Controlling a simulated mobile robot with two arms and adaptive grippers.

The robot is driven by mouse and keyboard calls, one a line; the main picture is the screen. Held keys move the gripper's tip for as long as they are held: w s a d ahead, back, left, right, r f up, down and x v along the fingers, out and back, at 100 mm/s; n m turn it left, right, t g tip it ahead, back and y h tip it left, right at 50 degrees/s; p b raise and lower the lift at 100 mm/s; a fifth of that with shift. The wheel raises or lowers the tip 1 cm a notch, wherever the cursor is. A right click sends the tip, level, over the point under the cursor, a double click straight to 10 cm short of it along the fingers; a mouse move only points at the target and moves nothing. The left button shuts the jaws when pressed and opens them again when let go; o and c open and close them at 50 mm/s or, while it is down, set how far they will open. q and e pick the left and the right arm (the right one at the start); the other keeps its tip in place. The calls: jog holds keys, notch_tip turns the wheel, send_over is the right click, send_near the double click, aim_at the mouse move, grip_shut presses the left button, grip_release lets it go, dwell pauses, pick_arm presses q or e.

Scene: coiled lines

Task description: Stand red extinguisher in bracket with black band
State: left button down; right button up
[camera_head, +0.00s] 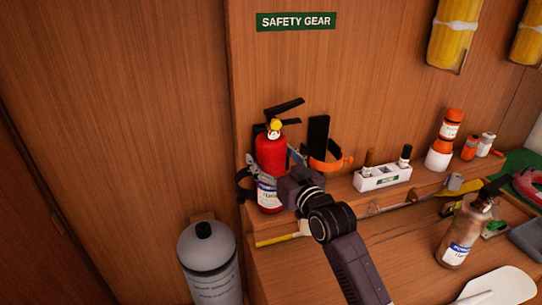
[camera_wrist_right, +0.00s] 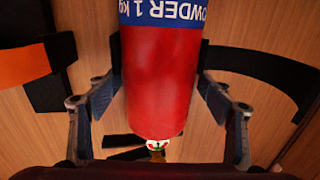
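The red extinguisher (camera_head: 270,158) stands upright on the ledge at the wall, with a yellow-topped gauge and black handle. In the right wrist view the extinguisher (camera_wrist_right: 160,80) appears inverted, its blue label at the top. My right gripper (camera_wrist_right: 160,88) has one finger on each side of its body and looks closed on it; any small gap is hard to tell. The bracket's black band (camera_head: 243,182) shows left of the extinguisher; its curved arm (camera_wrist_right: 268,75) is also in the wrist view. The bracket's back is hidden. My left gripper is out of view.
A bracket with an orange band (camera_head: 330,162) is close on the right. Beyond it stand a white holder (camera_head: 382,178) and orange bottles (camera_head: 440,150). A grey cylinder (camera_head: 208,262) stands below left.

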jog(key=shift+s+d+f, duration=0.1)
jog(key=shift+s+d, duration=0.1)
jog(key=b+v, duration=0.3)
jog(key=v, duration=0.8)
jog(key=shift+s, duration=0.15)
